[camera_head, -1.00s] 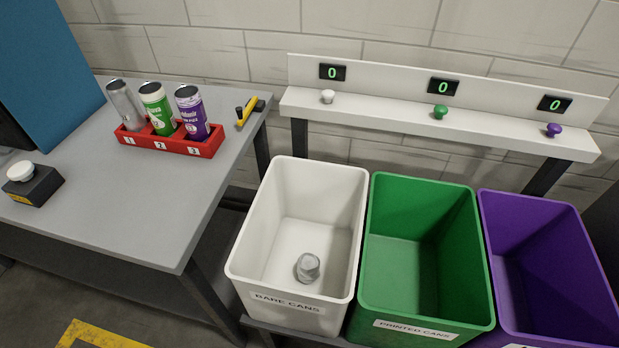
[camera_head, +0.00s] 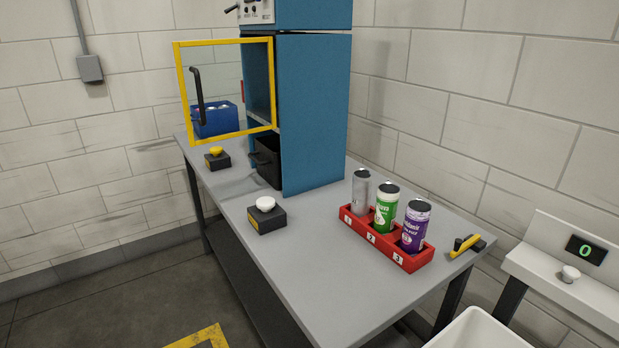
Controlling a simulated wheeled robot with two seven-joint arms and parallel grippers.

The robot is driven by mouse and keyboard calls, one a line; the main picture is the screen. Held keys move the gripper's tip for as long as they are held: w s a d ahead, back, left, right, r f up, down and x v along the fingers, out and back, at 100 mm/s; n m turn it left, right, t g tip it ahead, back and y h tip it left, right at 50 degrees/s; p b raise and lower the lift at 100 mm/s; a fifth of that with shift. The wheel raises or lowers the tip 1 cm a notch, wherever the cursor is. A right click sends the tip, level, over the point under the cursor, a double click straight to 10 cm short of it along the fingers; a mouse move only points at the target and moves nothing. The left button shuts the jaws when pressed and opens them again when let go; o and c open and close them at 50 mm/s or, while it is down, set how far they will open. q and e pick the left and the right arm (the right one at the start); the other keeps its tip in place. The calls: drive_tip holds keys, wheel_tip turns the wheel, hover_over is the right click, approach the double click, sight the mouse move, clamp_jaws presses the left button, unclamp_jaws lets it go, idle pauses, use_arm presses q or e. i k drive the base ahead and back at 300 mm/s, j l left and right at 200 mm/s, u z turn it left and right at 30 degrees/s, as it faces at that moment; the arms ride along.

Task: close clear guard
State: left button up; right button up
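The clear guard (camera_head: 178,98) is a see-through panel in a yellow frame with a black vertical handle (camera_head: 198,97). It stands swung open to the left of the blue machine (camera_head: 315,110), hinged at the machine's front edge. The machine's opening behind it is partly visible. Neither of my grippers is in view, and nothing touches the guard.
A yellow button box (camera_head: 217,159) and a white button box (camera_head: 267,215) sit on the grey table's front. A blue crate (camera_head: 215,120) shows behind the guard. A red rack (camera_head: 385,242) holds three cans. A yellow-handled tool (camera_head: 466,245) lies at the right edge.

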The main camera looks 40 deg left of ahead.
sight(202, 121)
drive_tip(key=u, duration=1.6)
